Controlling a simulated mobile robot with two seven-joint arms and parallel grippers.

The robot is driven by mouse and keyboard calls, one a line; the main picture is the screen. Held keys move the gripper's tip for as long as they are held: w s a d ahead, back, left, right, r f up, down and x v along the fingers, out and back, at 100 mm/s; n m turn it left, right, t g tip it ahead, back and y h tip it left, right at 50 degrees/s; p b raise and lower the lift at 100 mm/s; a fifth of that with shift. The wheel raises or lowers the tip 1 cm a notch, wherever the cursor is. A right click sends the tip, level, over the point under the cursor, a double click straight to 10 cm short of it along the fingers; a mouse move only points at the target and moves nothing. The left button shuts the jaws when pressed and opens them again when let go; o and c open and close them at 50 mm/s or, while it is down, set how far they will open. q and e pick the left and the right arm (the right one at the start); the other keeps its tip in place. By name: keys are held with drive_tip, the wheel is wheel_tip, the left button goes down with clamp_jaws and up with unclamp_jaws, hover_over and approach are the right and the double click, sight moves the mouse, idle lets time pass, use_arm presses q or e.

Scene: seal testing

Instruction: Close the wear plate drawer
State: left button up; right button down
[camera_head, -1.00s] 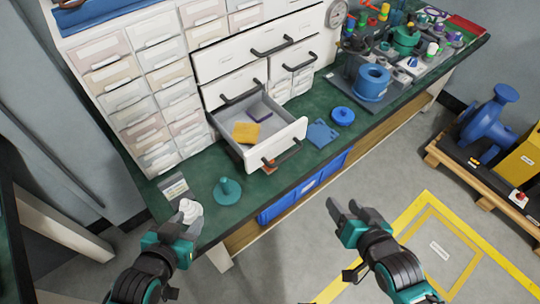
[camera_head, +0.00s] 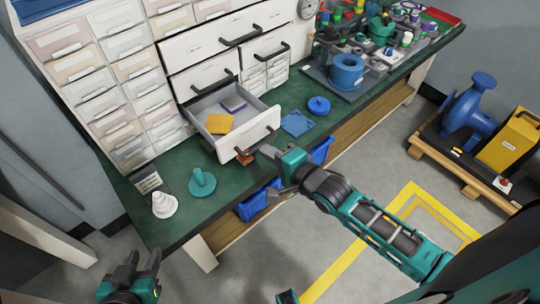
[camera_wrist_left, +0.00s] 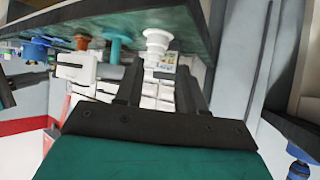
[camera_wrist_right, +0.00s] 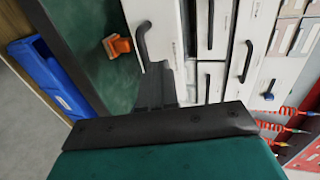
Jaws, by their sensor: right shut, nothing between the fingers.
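The open drawer (camera_head: 257,133) sticks out from the lower part of the white cabinet, its front facing my right arm. Inside it lie a yellow pad (camera_head: 219,123) and a purple block (camera_head: 234,103).
A white stepped part (camera_head: 164,204) and a teal part (camera_head: 202,182) stand on the green tabletop left of the drawer. A blue disc (camera_head: 318,105) and blue plate (camera_head: 296,123) lie right of it. Blue bins (camera_head: 259,200) sit under the table edge.

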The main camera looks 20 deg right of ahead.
sight(245, 138)
drive_tip(key=b+x, duration=0.1)
drive_tip(key=x, duration=0.5)
drive_tip(key=shift+w+f, duration=0.1)
drive_tip(key=shift+f, duration=0.05)
drive_tip(key=shift+w+a, duration=0.1)
drive_tip(key=shift+w, duration=0.1)
use_arm(q)
drive_tip(key=shift+w+d+f, duration=0.2)
drive_tip(key=shift+w+d, duration=0.05)
drive_tip(key=shift+d, duration=0.25)
use_arm(e)
drive_tip(key=shift+w, duration=0.1)
